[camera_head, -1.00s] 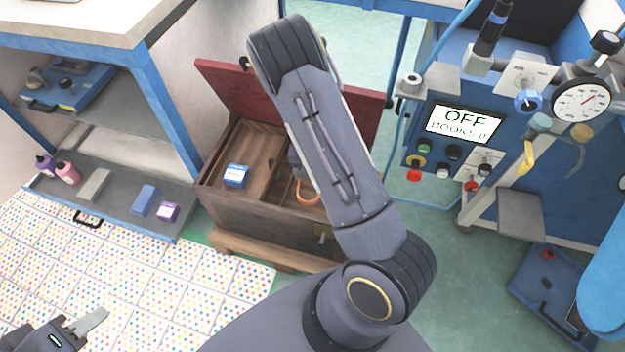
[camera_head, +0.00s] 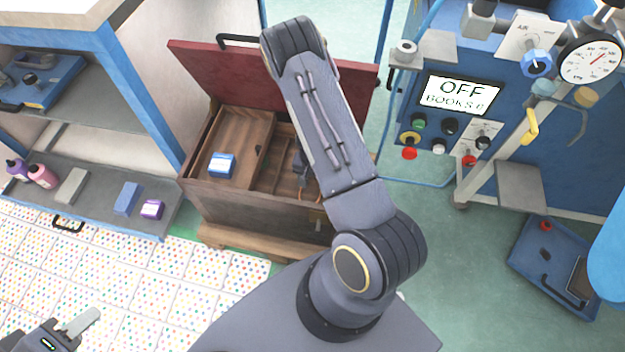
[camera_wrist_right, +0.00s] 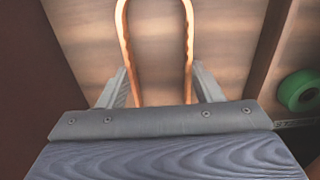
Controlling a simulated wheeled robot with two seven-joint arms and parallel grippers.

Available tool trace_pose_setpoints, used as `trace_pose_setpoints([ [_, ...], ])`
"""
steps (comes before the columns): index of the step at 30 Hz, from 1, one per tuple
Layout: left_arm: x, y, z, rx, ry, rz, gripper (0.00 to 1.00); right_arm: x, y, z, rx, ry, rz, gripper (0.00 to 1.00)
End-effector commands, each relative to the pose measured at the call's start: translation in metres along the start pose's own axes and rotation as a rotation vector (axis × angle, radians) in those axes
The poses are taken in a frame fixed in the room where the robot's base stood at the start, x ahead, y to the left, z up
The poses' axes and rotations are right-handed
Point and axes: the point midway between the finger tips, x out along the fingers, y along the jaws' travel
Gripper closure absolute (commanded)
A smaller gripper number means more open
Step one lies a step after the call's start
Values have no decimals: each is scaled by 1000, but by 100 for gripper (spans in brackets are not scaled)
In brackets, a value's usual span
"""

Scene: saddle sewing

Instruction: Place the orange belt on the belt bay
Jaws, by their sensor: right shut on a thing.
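The orange belt (camera_wrist_right: 124,42) is a thin loop in the right wrist view. Its two legs run down between the fingers of my right gripper (camera_wrist_right: 160,92), which is shut on it. The loop lies over the wooden floor of a compartment; I cannot tell whether it touches. In the head view my right arm reaches into the open wooden chest (camera_head: 250,213) and hides most of the belt and gripper. My left gripper (camera_head: 80,323) is at the bottom left, over the dotted mat, away from the chest; its opening is unclear. I cannot identify the belt bay.
A blue box (camera_head: 221,165) sits on the chest's left inner tray. The red lid (camera_head: 200,72) stands open behind. A green roll (camera_wrist_right: 298,91) lies beyond a divider. A shelf unit (camera_head: 125,225) stands left; a blue machine (camera_head: 480,150) stands right.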

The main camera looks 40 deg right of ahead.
Motion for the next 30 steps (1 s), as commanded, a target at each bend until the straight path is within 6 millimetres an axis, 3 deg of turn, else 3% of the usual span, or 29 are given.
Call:
trace_pose_setpoints([
  [8, 2, -1, 1, 0, 0, 0, 64, 2, 0, 0, 0, 0, -1, 64],
  [9, 1, -1, 1, 0, 0, 0, 64, 1, 0, 0, 0, 0, -1, 38],
  [14, 1, 0, 0, 0, 0, 0, 64, 1, 0, 0, 0, 0, -1, 19],
  [23, -1, 1, -1, 0, 0, 0, 64, -2, 0, 0, -1, 0, -1, 19],
  [26, -5, 2, -3, 0, 0, 0, 64, -12, -1, 0, -1, 1, -1, 19],
  [30, -15, 7, -8, 0, 0, 0, 64, -40, -1, 0, -2, 2, -2, 19],
])
